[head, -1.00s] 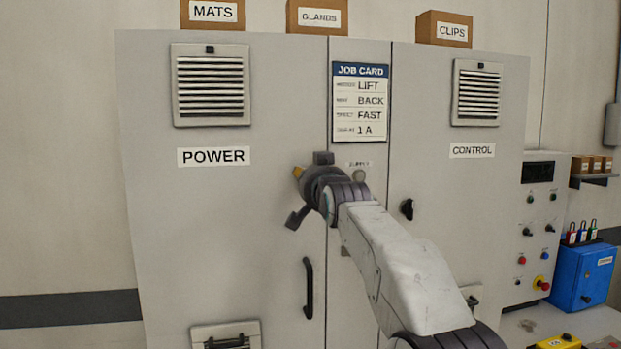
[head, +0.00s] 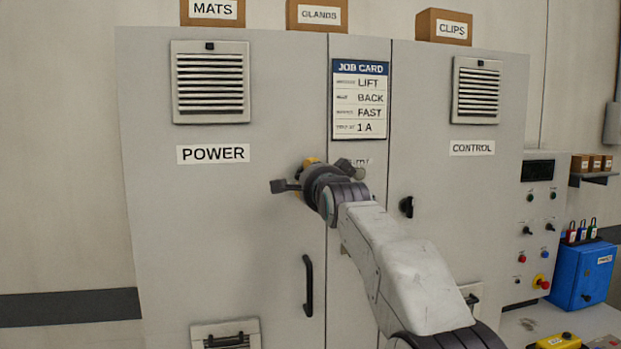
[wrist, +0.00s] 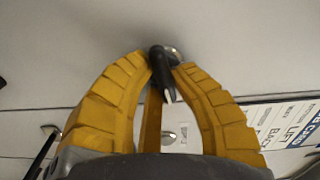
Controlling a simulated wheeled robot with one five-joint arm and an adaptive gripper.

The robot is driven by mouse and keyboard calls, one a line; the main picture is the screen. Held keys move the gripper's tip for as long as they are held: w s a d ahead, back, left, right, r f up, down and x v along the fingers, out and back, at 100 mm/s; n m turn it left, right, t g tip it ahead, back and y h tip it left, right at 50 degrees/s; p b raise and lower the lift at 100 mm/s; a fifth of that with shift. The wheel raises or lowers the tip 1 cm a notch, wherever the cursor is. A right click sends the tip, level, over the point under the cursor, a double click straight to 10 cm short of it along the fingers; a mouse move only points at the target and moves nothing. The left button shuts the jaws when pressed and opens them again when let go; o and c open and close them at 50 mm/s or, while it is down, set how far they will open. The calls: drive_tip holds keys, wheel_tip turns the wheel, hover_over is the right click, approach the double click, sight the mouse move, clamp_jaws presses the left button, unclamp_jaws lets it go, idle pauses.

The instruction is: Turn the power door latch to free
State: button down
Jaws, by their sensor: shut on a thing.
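The power door latch (wrist: 167,90) is a dark lever on a round silver base in the wrist view. The yellow fingers of my gripper (wrist: 163,75) close around it from both sides. In the head view my gripper (head: 311,163) is at the right edge of the power door (head: 220,230), below and right of the POWER label (head: 213,154). There the latch is hidden behind my gripper. I cannot read any latch position marking in these views.
A black pull handle (head: 308,287) is lower on the power door. The control door has its own black latch (head: 406,207) to the right. A job card (head: 360,98) hangs on the middle panel above my gripper. Boxes, including one labelled CLIPS (head: 444,27), stand on top.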

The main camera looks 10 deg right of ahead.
drive_tip(key=shift+a+m, duration=0.1)
drive_tip(key=shift+m, duration=0.8)
drive_tip(key=c, duration=1.1)
unclamp_jaws()
drive_tip(key=shift+o, duration=0.2)
drive_tip(key=s, duration=1.2)
